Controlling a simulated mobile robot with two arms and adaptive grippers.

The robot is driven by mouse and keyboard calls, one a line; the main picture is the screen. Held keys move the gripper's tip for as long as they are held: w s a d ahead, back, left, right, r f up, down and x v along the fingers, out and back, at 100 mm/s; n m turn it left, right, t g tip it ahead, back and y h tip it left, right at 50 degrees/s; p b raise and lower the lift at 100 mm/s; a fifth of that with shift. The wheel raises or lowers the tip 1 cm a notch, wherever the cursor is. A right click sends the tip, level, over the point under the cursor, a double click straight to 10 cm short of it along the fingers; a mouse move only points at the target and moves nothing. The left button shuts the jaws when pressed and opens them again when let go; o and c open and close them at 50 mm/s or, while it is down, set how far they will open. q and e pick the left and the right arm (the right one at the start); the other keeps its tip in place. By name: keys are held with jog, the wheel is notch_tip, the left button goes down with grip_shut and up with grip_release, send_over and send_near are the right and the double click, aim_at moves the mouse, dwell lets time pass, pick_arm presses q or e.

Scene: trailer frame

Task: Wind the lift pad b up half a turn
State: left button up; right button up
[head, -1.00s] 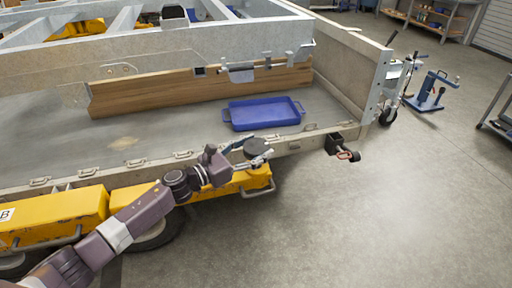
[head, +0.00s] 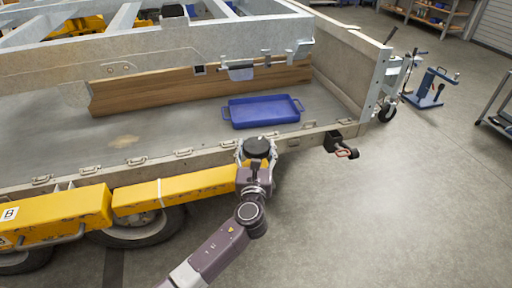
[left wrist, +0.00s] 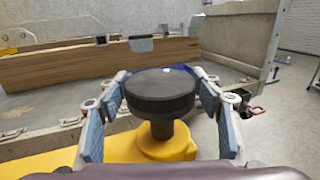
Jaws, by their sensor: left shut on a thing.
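The lift pad b is a round black pad (head: 257,147) on a short dark stem, above the end of a yellow lift arm (head: 175,191). It sits beside the trailer bed's near edge. My left gripper (head: 257,156) reaches it from the near side, with one finger at each side of the pad. In the left wrist view the pad (left wrist: 160,90) stands upright between the blue-padded fingers (left wrist: 162,97), whose tips meet its sides. The stem shows below the pad. The gripper hides part of the arm's end in the head view. My right gripper is not in view.
The trailer side rail (head: 150,165) runs close behind the pad. A blue tray (head: 262,111) and a wooden plank (head: 190,85) lie on the bed. A black bracket with a red part (head: 342,148) sticks out at the right. Yellow housing marked B (head: 50,215) is at left.

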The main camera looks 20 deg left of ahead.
pick_arm(q)
jog(key=n+g+y+b, duration=0.1)
jog(key=n+y, duration=0.1)
jog(key=y, duration=0.1)
jog(key=n+g+y+b, duration=0.1)
jog(key=n+g+y, duration=0.1)
jog(key=n+y, duration=0.1)
jog(key=shift+d+f+g+y+b, duration=0.1)
jog(key=shift+f+g+y+b, duration=0.05)
jog(key=shift+g+y+b, duration=0.3)
jog(key=shift+y, duration=0.25)
jog(key=o, duration=1.2)
jog(key=shift+r, duration=0.2)
notch_tip(320, 180, up, 10)
jog(key=shift+f, duration=0.15)
